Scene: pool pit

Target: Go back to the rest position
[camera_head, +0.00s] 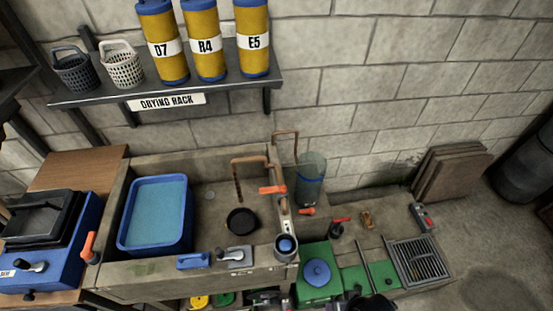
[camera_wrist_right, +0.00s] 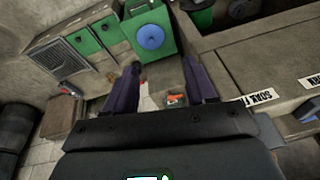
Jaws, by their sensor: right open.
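In the right wrist view my right gripper (camera_wrist_right: 160,88) is open, its two dark purple fingers wide apart with nothing held between them. Past the fingers lie the floor and a small red-orange item (camera_wrist_right: 175,98), with the green panels beyond. In the head view a black shape at the bottom edge, right of centre, seems to be part of my right arm; its fingers cannot be made out there. I cannot make out my left gripper in either view.
A stone sink bench (camera_head: 150,285) holds a blue water tub (camera_head: 128,245) and a black round dish (camera_head: 242,220). A clear cylinder (camera_head: 311,180), green panels (camera_head: 318,291) and a metal grate (camera_head: 418,262) are to the right. The rack shelf (camera_head: 225,90) holds yellow canisters (camera_head: 205,40).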

